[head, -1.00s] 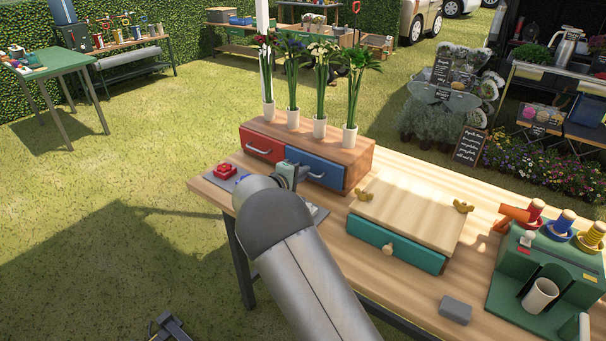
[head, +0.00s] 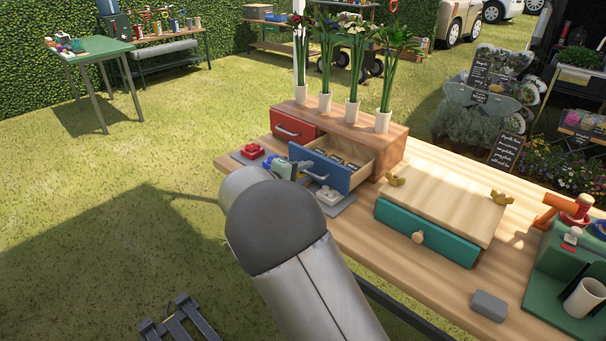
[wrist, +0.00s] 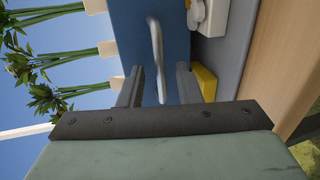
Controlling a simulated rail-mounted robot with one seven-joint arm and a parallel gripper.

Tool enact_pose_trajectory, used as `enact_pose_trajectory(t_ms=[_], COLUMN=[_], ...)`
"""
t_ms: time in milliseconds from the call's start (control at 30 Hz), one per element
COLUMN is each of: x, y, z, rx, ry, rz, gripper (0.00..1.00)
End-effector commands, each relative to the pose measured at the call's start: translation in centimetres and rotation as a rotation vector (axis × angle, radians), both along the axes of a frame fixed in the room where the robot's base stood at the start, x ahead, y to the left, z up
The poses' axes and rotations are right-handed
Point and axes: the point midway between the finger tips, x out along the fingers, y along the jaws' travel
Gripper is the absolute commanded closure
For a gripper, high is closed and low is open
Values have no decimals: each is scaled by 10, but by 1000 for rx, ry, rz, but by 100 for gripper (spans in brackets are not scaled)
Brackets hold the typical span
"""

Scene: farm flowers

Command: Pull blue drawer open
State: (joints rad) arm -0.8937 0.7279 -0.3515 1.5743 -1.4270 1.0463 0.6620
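The blue drawer (head: 319,170) of the wooden drawer box (head: 390,150) is pulled well out, and its inside shows with several dark items in it. Its pale handle (head: 315,177) is on the blue front, partly hidden by my gripper (head: 295,168) in the head view. In the wrist view, the handle (wrist: 157,55) lies between the two dark fingers of my gripper (wrist: 158,78). The fingers are apart, with a visible gap on each side of the handle.
The red drawer (head: 293,128) beside it is shut. Several potted flowers stand on the box. Red (head: 252,151) and white (head: 328,195) items lie on a grey mat in front. A green-drawer box (head: 428,232) stands to the right, with a grey block (head: 489,305) nearer.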

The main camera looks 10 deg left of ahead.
Motion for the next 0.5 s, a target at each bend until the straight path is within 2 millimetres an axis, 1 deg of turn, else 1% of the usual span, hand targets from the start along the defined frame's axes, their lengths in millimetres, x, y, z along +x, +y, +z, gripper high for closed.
enact_pose_trajectory(t_ms=[300, 367, 500], x=[-3, -7, -27], y=[2, 6, 20], z=[0, 2, 7], rx=[0, 1, 1], ry=[0, 1, 0], rz=[0, 1, 3], gripper=[69, 69, 69])
